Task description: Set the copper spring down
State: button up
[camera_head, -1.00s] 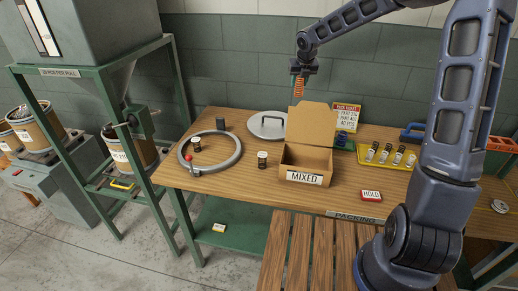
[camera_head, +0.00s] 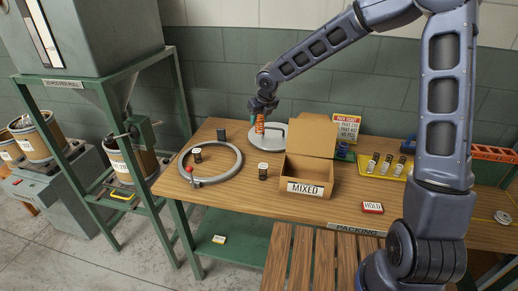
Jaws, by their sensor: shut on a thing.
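The copper spring (camera_head: 260,123) is an orange coil that hangs upright below my gripper (camera_head: 260,112). My gripper is shut on its upper part. The spring shows in front of the grey round lid (camera_head: 275,135) at the back of the wooden table, left of the open MIXED box. I cannot tell whether its lower end touches the lid or is above it.
The open cardboard box labelled MIXED (camera_head: 306,188) stands right of a grey ring (camera_head: 236,170) with a red knob. A small dark jar (camera_head: 263,171) stands between them. A yellow tray (camera_head: 370,173) with several springs is at right.

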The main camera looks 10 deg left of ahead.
notch_tip(320, 180, down, 14)
jog(key=shift+r, duration=0.1)
dwell(0.6)
jog(key=shift+f, duration=0.2)
jog(key=o, duration=1)
jog(key=shift+o, duration=0.2)
jog(key=shift+r, duration=0.1)
jog(key=v, duration=1.2)
jog(key=shift+r, duration=0.1)
